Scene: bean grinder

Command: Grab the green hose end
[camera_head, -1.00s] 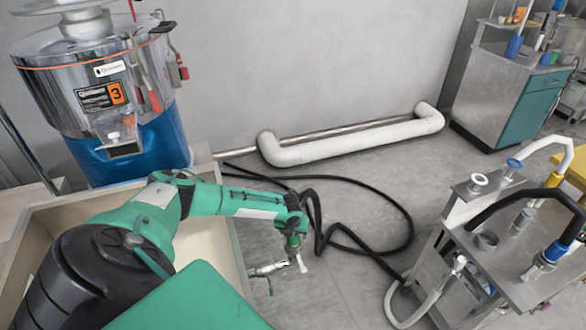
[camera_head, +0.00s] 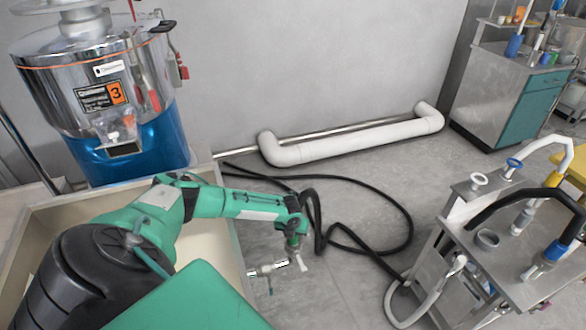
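My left arm is green and black and comes in from the lower left. Its gripper (camera_head: 299,258) points down beside the right edge of the open bin, small and partly blurred. I cannot tell whether its fingers are open. A silver fitting (camera_head: 266,269) shows just left of it; I cannot tell whether they touch. I cannot make out a clearly green hose end. A black hose (camera_head: 372,187) loops over the floor and passes behind the wrist. My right gripper is not in view.
The bin (camera_head: 230,249) lies under the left arm. A steel and blue machine (camera_head: 108,95) stands behind it. A metal cart (camera_head: 488,262) with white and black hoses stands at right. A white pipe (camera_head: 350,139) runs along the wall. The middle floor is mostly clear.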

